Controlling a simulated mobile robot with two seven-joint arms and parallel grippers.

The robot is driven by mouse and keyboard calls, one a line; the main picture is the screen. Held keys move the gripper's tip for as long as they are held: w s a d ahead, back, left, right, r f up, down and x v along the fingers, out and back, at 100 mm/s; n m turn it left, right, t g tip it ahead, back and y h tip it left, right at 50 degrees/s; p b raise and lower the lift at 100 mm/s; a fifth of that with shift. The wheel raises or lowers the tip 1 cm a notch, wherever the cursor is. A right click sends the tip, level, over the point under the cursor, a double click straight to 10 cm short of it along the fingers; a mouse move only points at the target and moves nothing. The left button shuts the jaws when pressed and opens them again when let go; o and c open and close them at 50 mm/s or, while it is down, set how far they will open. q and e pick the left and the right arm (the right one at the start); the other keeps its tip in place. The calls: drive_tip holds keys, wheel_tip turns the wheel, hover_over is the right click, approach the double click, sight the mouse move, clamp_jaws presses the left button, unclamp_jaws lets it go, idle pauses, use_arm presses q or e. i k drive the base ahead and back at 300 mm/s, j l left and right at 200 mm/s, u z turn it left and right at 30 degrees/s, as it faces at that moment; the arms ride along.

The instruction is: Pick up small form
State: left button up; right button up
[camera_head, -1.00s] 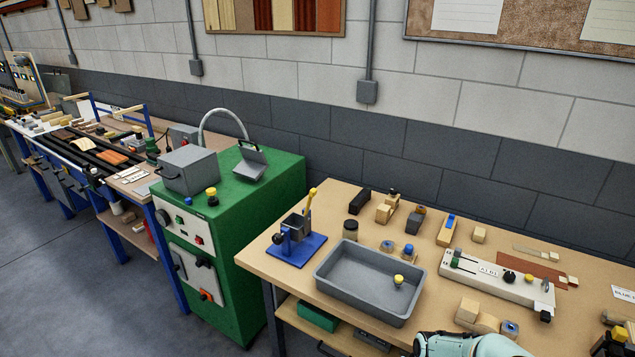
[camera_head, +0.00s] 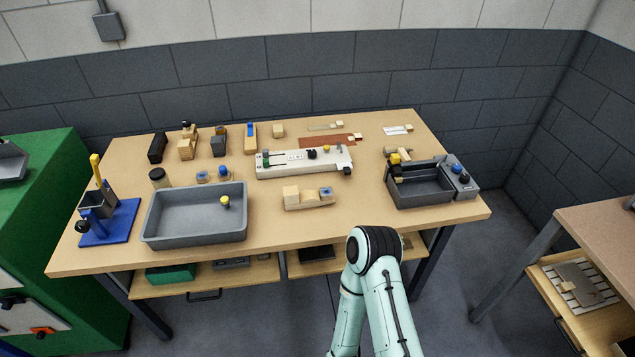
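A light wooden block with a raised left end and a curved dip (camera_head: 308,201) lies on the near middle of the workbench (camera_head: 270,229). A small piece with a blue top sits at its right end. It looks like a form, but I cannot tell for sure that it is the small form. Other wooden blocks stand at the back left (camera_head: 187,147) and back middle (camera_head: 279,131). One mint-green arm of mine reaches up from below to the bench's front edge, right of the dipped block. Neither gripper shows.
A grey tray (camera_head: 163,237) with a yellow-topped piece stands at the left front, next to a blue-based stand (camera_head: 112,226). A long pale device with knobs (camera_head: 285,170) lies behind the dipped block. A dark grey box (camera_head: 420,196) stands at the right. Bare bench lies around the dipped block.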

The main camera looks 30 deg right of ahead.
sight(292, 200)
drive_tip(key=z, duration=1.05)
drive_tip(key=i+l+u, duration=0.15)
drive_tip(key=u, duration=0.25)
drive_tip(key=i+l+u, duration=0.15)
drive_tip(key=u, duration=0.3)
drive_tip(key=i+l+u, duration=0.1)
drive_tip(key=l+u, duration=0.3)
drive_tip(key=j, duration=0.1)
